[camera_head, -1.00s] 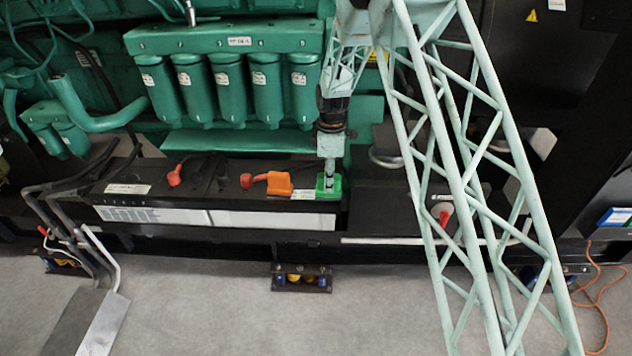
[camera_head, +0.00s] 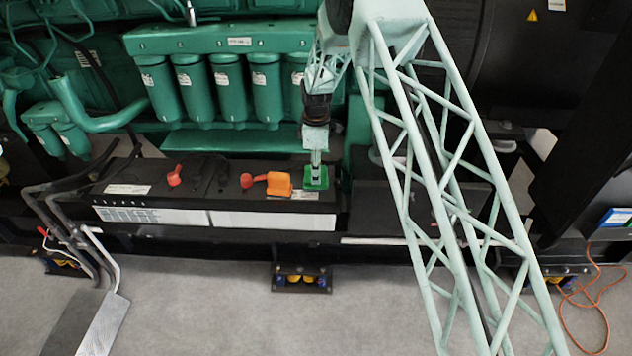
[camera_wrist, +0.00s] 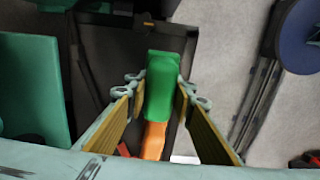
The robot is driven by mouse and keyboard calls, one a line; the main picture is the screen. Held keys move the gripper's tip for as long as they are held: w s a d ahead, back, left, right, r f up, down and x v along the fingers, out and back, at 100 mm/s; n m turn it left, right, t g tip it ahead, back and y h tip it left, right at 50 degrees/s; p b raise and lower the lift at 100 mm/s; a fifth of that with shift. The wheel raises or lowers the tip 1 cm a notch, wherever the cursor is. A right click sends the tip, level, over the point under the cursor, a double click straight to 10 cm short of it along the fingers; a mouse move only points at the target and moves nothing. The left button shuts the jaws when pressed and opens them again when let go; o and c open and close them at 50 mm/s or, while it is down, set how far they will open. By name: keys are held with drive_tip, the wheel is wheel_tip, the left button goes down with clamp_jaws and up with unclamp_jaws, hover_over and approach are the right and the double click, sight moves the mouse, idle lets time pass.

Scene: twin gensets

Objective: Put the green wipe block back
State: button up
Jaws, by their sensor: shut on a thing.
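The green wipe block (camera_head: 316,178) is at my gripper's tip, over the right end of the black battery box (camera_head: 225,190). In the wrist view the green block (camera_wrist: 160,85) sits between the two finger pads. My gripper (camera_head: 316,165) points down and is shut on the block. I cannot tell whether the block touches the battery top or hangs just above it. An orange block (camera_head: 279,184) lies just left of it on the battery top; the orange block also shows in the wrist view (camera_wrist: 153,140).
Red terminal caps (camera_head: 174,176) and black cables lie on the battery top to the left. Green filter canisters (camera_head: 230,85) stand behind it. A dark flat surface (camera_head: 375,208) is at the right. The grey floor (camera_head: 200,300) in front is mostly clear.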

drive_tip(key=shift+f, duration=1.65)
drive_tip(key=shift+f, duration=0.2)
drive_tip(key=o, duration=1)
drive_tip(key=shift+r, duration=0.15)
drive_tip(key=shift+r+p, duration=0.35)
drive_tip(key=shift+r, duration=5.7)
drive_tip(key=shift+r, duration=0.1)
